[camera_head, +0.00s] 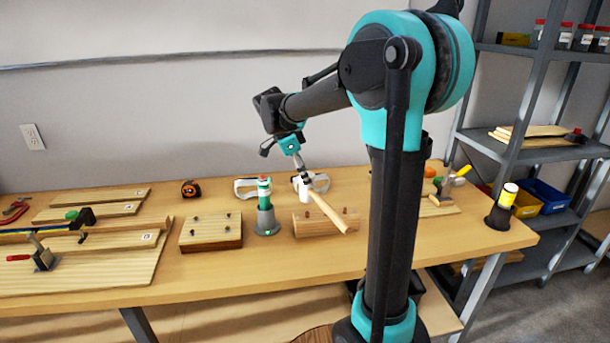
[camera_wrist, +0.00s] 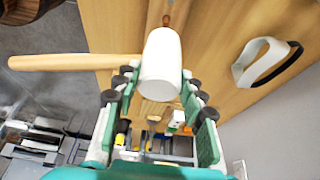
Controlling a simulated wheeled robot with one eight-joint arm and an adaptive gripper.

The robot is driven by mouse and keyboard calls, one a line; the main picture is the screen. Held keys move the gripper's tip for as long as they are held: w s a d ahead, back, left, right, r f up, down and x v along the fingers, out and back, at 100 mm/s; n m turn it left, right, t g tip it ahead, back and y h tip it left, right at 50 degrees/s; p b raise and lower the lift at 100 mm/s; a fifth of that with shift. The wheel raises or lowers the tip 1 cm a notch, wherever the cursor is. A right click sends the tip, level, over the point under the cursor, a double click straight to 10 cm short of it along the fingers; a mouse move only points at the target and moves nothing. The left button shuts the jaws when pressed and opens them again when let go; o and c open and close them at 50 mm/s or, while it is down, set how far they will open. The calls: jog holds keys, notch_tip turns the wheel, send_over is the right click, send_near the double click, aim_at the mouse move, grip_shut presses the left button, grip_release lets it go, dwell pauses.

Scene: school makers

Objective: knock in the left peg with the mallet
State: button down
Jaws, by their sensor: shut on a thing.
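My gripper (camera_head: 301,166) is shut on the mallet, above the table's back middle. The mallet has a white head (camera_head: 304,188) and a pale wooden handle (camera_head: 329,213) slanting down to the right. In the wrist view, the white head (camera_wrist: 161,65) is between my fingers (camera_wrist: 160,85) and the handle (camera_wrist: 72,62) points left. A wooden block (camera_head: 312,227) lies below the mallet, with a dark peg (camera_head: 345,211) at its right; the handle partly covers the block. A brown peg (camera_wrist: 166,20) shows just beyond the head in the wrist view; which peg it is, I cannot tell.
A block with several dark pegs (camera_head: 208,237) stands left. White goggles (camera_head: 246,185) lie behind. Boards and a clamp (camera_head: 43,258) fill the left end. The front edge is mostly clear.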

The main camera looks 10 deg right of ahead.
dwell(0.4)
jog(key=shift+f, duration=0.1)
dwell(0.8)
dwell(0.4)
jog(key=shift+f, duration=0.25)
dwell(0.6)
dwell(0.4)
jog(key=shift+f, duration=0.3)
dwell(0.6)
jog(key=shift+f, duration=0.1)
